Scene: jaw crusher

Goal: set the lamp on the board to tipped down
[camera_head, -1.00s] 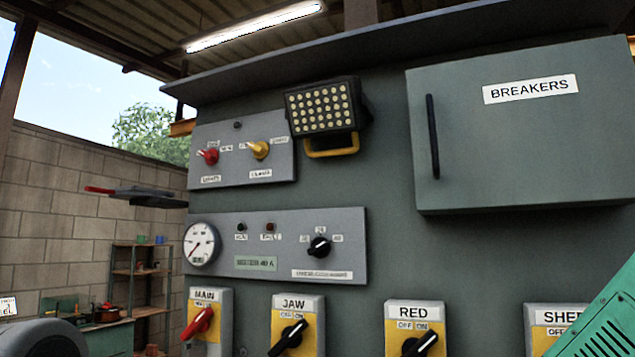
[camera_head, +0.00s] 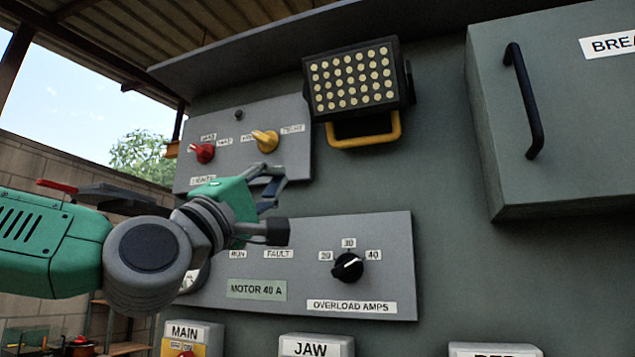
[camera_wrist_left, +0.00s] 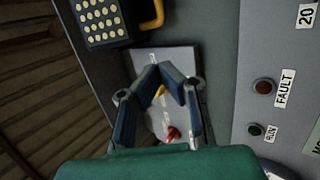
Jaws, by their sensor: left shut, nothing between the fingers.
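The lamp (camera_head: 353,79) is a dark box with a grid of pale bulbs and a yellow handle (camera_head: 363,132) below it, fixed high on the grey-green board (camera_head: 425,155). Its face points outward. In the left wrist view the lamp (camera_wrist_left: 102,20) is at the upper left, with its yellow handle (camera_wrist_left: 153,15) beside it. My left gripper (camera_head: 276,180) is shut and empty, below and left of the lamp, in front of the switch panel. Its fingers also show in the left wrist view (camera_wrist_left: 162,68), apart from the lamp. My right gripper is out of view.
A panel with a red switch (camera_head: 202,152) and a yellow switch (camera_head: 265,140) sits left of the lamp. The overload panel (camera_head: 400,240) with a black knob (camera_head: 347,267) is below. The breaker box (camera_head: 590,110) juts out at right.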

